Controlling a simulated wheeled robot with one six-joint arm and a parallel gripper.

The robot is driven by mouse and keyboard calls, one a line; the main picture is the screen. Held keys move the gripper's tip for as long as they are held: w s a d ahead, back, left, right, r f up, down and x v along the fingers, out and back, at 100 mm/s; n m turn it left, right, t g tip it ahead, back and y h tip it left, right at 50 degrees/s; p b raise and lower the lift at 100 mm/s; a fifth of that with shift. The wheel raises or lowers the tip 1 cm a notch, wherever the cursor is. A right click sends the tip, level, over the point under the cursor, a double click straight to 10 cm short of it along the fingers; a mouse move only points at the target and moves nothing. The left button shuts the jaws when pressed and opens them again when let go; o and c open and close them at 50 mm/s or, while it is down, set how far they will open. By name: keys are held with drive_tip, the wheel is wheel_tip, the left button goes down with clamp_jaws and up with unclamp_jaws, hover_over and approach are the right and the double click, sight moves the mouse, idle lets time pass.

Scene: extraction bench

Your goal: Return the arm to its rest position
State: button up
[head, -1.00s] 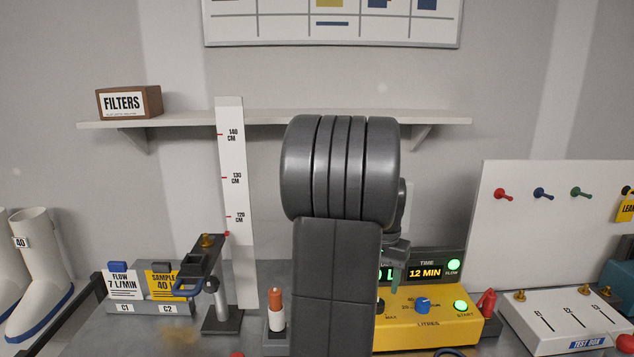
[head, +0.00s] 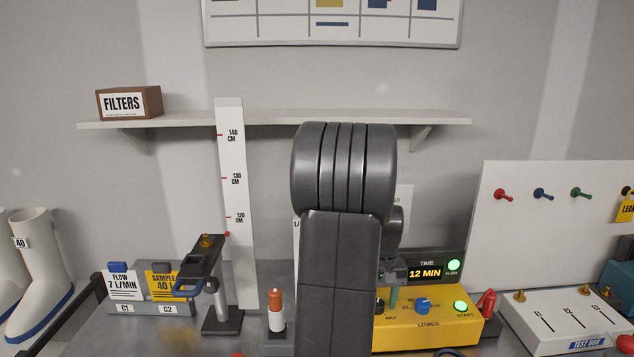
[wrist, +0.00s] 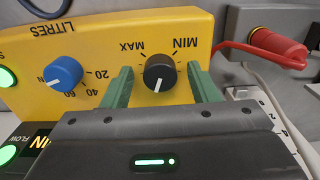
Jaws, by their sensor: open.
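My arm (head: 340,270) rises in the middle of the head view and hides part of the bench. My gripper (wrist: 162,82) is open in the wrist view, its two green fingers apart on either side of a black MIN–MAX knob (wrist: 160,70). I see gaps between the fingers and the knob. The knob sits on the yellow control box (head: 425,333), which also shows in the wrist view (wrist: 110,35).
The yellow box also has a blue litres knob (head: 423,306) and a lit green START button (head: 460,307). A red plug (wrist: 278,48) stands beside it. A clamp stand (head: 221,317) and an orange-topped bottle (head: 276,310) stand left of my arm. A shelf (head: 190,122) runs behind.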

drive_tip(key=n, duration=0.5)
drive_tip(key=shift+n, duration=0.3)
wheel_tip(320, 180, up, 7)
drive_tip(key=shift+r+b, duration=0.1)
drive_tip(key=shift+b, duration=0.25)
